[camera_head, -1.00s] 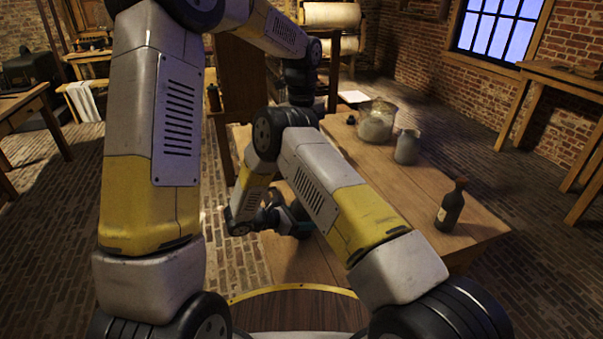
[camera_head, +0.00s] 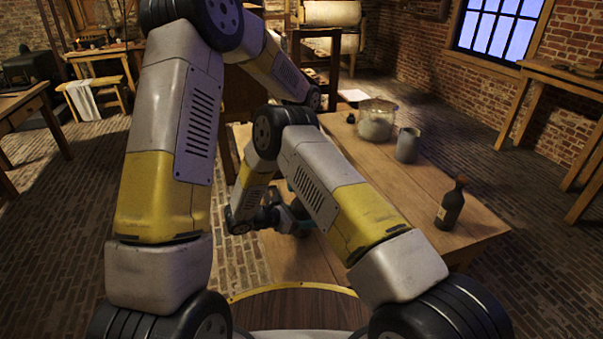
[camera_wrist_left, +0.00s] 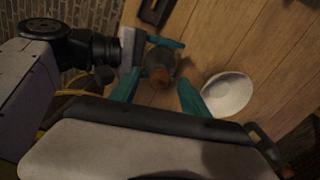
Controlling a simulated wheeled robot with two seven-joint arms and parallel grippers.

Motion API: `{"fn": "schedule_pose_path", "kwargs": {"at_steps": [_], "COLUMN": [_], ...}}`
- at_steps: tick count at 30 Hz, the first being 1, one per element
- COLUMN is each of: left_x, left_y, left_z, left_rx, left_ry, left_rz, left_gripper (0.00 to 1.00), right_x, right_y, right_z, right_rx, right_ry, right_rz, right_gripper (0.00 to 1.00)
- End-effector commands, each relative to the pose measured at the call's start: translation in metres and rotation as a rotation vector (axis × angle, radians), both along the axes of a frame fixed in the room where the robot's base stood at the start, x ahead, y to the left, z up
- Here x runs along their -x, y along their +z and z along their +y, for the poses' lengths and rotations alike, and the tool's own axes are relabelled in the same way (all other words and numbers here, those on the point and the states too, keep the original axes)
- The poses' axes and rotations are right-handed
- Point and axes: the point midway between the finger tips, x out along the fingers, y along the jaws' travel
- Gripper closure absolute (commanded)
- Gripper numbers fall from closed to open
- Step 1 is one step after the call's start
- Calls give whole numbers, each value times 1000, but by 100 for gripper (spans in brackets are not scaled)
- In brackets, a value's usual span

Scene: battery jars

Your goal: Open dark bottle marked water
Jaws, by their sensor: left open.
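In the left wrist view a dark bottle (camera_wrist_left: 158,60) with an orange-brown stopper (camera_wrist_left: 160,86) stands between my grippers, seen from above. My left gripper (camera_wrist_left: 158,94) is open, its teal fingers on either side of the stopper and apart from it. My right gripper comes in from the left of that view, with a teal finger (camera_wrist_left: 165,42) beside the bottle; its grip is partly hidden. In the head view my right gripper (camera_head: 292,218) is low over the table, and my left gripper is hidden behind my arms. Another dark bottle (camera_head: 451,206) stands at the table's right; its label is unreadable.
The wooden table (camera_head: 400,190) also carries a glass jar (camera_head: 377,122) and a grey pitcher (camera_head: 407,146). A pale round dish (camera_wrist_left: 228,94) lies right of the bottle in the wrist view. The table between the pitcher and the right-hand bottle is clear.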

Motion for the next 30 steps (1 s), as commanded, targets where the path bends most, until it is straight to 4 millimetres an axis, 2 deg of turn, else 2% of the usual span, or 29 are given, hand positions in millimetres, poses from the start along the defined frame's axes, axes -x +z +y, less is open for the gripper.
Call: {"fn": "schedule_pose_path", "kwargs": {"at_steps": [7,15,30], "left_x": [0,0,0], "left_y": [0,0,1], "left_z": [0,0,0], "left_rx": [0,0,0], "left_ry": [0,0,0], "left_rz": [0,0,-1], "left_gripper": [48,100,100], "right_x": [0,0,0], "right_y": [0,0,0], "right_z": [0,0,0], "right_rx": [0,0,1], "right_ry": [0,0,0], "right_rz": [0,0,0], "right_gripper": [100,100,100]}}
